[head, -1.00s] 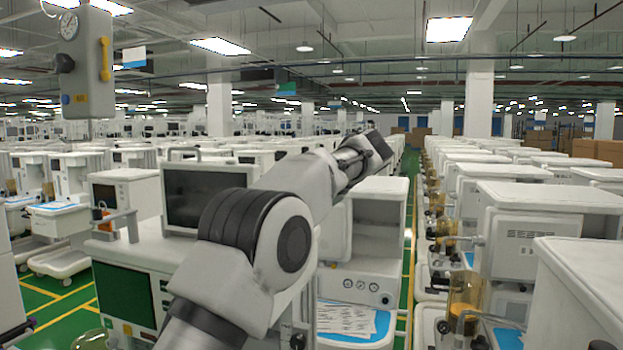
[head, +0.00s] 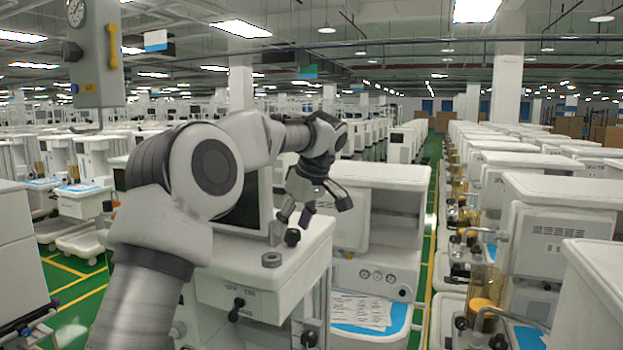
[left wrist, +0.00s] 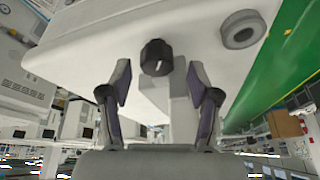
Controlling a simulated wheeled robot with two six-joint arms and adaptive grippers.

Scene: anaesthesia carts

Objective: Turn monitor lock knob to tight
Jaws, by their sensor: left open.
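My left gripper (head: 296,216) is open and points down over the top of the nearest white cart (head: 262,290). A small black knob (head: 292,237) stands on that top, just below the fingertips. In the left wrist view the black knob (left wrist: 157,57) has a pale mark and sits beyond the tips, roughly in line with the gap between the open fingers (left wrist: 158,85). I see no contact with it. The monitor (head: 247,205) stands beside it, largely hidden by my left arm. My right gripper is out of view.
A grey round fitting (head: 271,259) sits on the cart top near the knob; it also shows in the left wrist view (left wrist: 243,30). Another black knob (head: 236,308) is on the cart's front. A neighbouring cart (head: 392,180) stands close on the right, with a green aisle (head: 433,200) beyond.

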